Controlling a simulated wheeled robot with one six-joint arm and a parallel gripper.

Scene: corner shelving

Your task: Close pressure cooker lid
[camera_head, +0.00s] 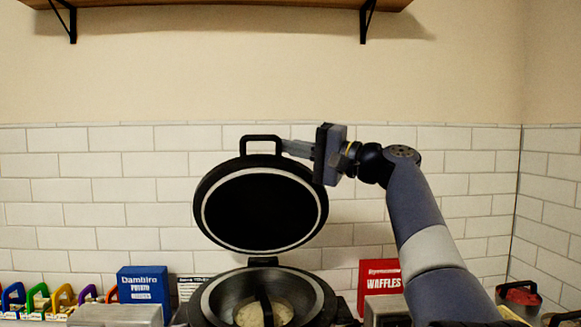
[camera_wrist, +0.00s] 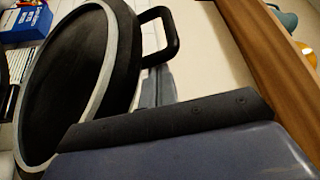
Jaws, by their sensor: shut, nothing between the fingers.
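The pressure cooker lid (camera_head: 258,210) stands raised and tilted back over the pot, its dark inner face with a pale rim towards me. It also fills the left of the wrist view (camera_wrist: 65,75). Its black loop handle (camera_head: 261,138) is at the top edge and shows in the wrist view (camera_wrist: 174,35). The dark cooker pot (camera_head: 310,297) sits open below, with something pale inside. My gripper (camera_head: 290,147) is shut and empty, its fingertips at the right side of the handle. In the wrist view the fingertips (camera_wrist: 157,85) lie close by the handle; contact cannot be told.
A blue box (camera_head: 143,286) and several colourful items stand at the left. A red waffles box (camera_head: 380,278) is right of the pot. A wooden shelf (camera_head: 220,4) is above, and a tiled wall stands behind. The space above the pot, in front of the lid, is clear.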

